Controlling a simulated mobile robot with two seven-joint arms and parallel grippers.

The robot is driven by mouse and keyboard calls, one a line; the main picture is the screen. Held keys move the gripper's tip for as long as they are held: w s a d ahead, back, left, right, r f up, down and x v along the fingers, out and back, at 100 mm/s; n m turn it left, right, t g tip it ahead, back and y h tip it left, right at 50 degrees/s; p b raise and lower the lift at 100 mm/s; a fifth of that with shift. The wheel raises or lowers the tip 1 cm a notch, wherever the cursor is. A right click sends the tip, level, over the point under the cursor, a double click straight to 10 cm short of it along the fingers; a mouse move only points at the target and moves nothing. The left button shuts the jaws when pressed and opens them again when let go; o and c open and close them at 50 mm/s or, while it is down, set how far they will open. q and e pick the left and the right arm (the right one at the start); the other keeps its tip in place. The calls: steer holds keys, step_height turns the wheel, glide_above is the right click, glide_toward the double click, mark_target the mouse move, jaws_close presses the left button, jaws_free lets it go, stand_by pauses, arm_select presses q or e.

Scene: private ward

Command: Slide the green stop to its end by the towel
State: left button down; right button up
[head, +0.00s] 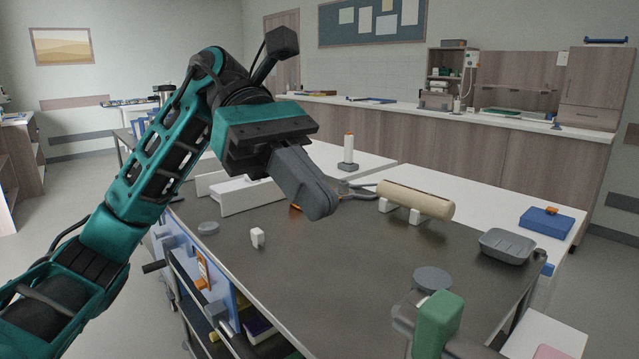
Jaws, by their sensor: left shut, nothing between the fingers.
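A green block (437,322), which looks like the green stop, stands upright at the front right, close to the camera. A grey part sits against its left side. Its lower end is cut off by the picture edge, and I cannot make out its track. No towel is clear; a beige roll (417,200) on white supports lies across the dark table, and I cannot tell if it is the towel. My left gripper (321,207) is shut and empty above the middle of the table, up and left of the green block and well apart from it. My right gripper is not in view.
The dark tabletop (330,260) is mostly clear in the middle. A blue box (546,222) is on the white surface.

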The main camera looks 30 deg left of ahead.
mark_target(428, 304)
arm_select(q)
steer(key=shift+d+r+x, duration=0.15)
steer(key=shift+r+x, duration=0.15)
steer(key=shift+x, duration=1.35)
steer(key=shift+d+r+x, duration=0.15)
steer(key=shift+r+x, duration=0.1)
steer(key=shift+x, duration=1.45)
steer(key=shift+d+r+x, duration=0.2)
steer(key=shift+r+x, duration=0.1)
steer(key=shift+x, duration=1.35)
steer(key=shift+s, duration=0.1)
